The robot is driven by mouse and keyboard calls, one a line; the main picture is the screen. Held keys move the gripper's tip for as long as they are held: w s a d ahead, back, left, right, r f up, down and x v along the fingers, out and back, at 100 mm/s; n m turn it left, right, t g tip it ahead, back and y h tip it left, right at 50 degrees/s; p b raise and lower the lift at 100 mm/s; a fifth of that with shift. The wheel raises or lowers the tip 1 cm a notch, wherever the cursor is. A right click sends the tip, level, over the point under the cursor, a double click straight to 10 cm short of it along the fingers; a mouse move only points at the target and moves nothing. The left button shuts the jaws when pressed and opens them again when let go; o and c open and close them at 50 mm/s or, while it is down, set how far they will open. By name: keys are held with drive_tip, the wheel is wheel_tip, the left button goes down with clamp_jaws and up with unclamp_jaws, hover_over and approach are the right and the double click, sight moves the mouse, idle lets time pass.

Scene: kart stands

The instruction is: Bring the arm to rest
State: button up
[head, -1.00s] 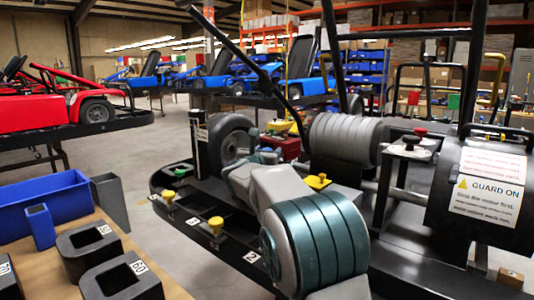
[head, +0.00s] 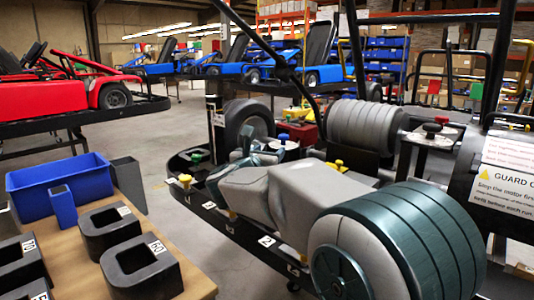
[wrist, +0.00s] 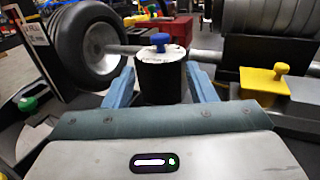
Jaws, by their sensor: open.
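My arm with grey and teal sections crosses the head view from the lower right towards the kart on its stand. My gripper (head: 258,148) is at its far end, small and partly hidden there. In the wrist view my gripper (wrist: 160,74) is open, its two blue fingers apart. A black cylinder (wrist: 161,82) with a pale top and a blue knob (wrist: 161,41) stands between or just beyond the fingers; I cannot tell whether they touch it. The blue knob also shows in the head view (head: 281,138).
A kart wheel (head: 247,122) and ribbed grey cylinder (head: 362,127) stand close to my gripper. A yellow knob (wrist: 280,71) is at its right. A table (head: 185,262) with black blocks and a blue bin (head: 30,183) stands left. Open floor lies behind it.

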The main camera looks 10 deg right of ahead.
drive_tip(key=shift+s+a, duration=0.1)
drive_tip(key=shift+s, duration=0.1)
drive_tip(key=s+a+r+n+g+y+p, duration=0.1)
drive_tip(key=s+r+n+y+p, duration=0.5)
drive_tip(key=n, duration=0.6)
drive_tip(key=s+a+r+n+g+y+p, duration=0.1)
drive_tip(key=s+n+y+p, duration=0.25)
drive_tip(key=n+p, duration=0.6)
drive_tip(key=s+d+f+n+g+p, duration=0.1)
drive_tip(key=s+d+n+g+p, duration=0.2)
drive_tip(key=s+n, duration=0.3)
drive_tip(key=s+d+f+n+g+h+p, duration=0.1)
drive_tip(key=s+d+n+g+p, duration=0.2)
drive_tip(key=s+n, duration=0.4)
drive_tip(key=s+d+f+n+g+p, duration=0.2)
drive_tip(key=s+d+n+g+p, duration=0.1)
drive_tip(key=s, duration=0.9)
drive_tip(key=n+g+p, duration=0.1)
drive_tip(key=n+g, duration=0.1)
drive_tip(key=n, duration=0.1)
drive_tip(key=shift+d+n+p, duration=0.2)
drive_tip(key=shift+n+p, duration=0.15)
drive_tip(key=shift+p, duration=0.05)
